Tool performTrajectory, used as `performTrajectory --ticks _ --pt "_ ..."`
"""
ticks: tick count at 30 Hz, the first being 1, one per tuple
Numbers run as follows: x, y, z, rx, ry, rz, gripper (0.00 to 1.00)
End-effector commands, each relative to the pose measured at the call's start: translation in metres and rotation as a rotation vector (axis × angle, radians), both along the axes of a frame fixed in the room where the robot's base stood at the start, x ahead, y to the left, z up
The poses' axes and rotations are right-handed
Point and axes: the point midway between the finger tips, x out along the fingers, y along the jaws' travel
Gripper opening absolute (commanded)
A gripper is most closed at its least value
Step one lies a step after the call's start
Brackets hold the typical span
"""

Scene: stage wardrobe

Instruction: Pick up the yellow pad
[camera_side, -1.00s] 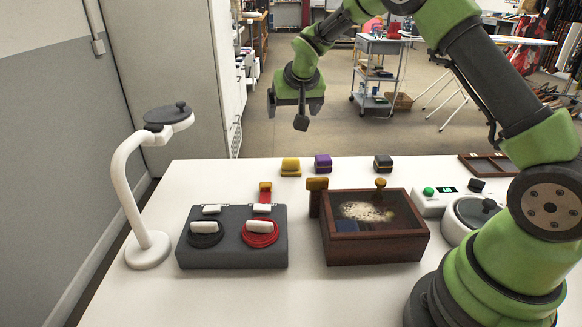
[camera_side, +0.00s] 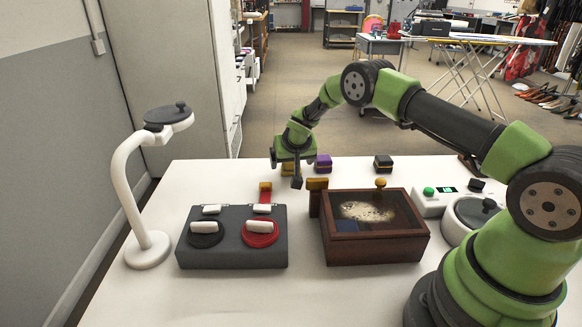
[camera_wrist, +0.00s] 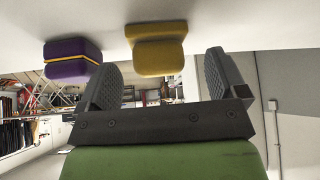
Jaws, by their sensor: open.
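The yellow pad (camera_wrist: 158,48) shows in the wrist view at the top middle, in line with the gap between my fingers and beyond their tips. In the side view it sits at the back of the white table, mostly hidden behind my gripper (camera_side: 291,165). My gripper is open and empty. In the wrist view its two dark ridged fingers (camera_wrist: 163,75) stand wide apart on either side of the pad's line. Contact with the pad does not show.
A purple pad (camera_side: 323,164) with a yellow band stands just right of the yellow one, and a dark pad (camera_side: 383,164) farther right.

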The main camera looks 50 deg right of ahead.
Motion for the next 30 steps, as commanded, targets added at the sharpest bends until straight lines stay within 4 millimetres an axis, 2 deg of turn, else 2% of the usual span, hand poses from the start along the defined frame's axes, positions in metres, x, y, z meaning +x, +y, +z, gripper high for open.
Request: performTrajectory --ticks 6,16,21,23,30 --pt "0.007 -0.005 -0.015 0.002 0.001 -0.002 0.91" --pt "0.008 -0.006 -0.017 0.002 0.001 0.001 0.91" --pt "0.008 -0.006 -0.017 0.002 0.001 0.001 0.52" --pt "0.008 -0.006 -0.017 0.002 0.001 0.001 0.40" --pt "0.009 -0.006 -0.017 0.002 0.001 0.001 0.40"
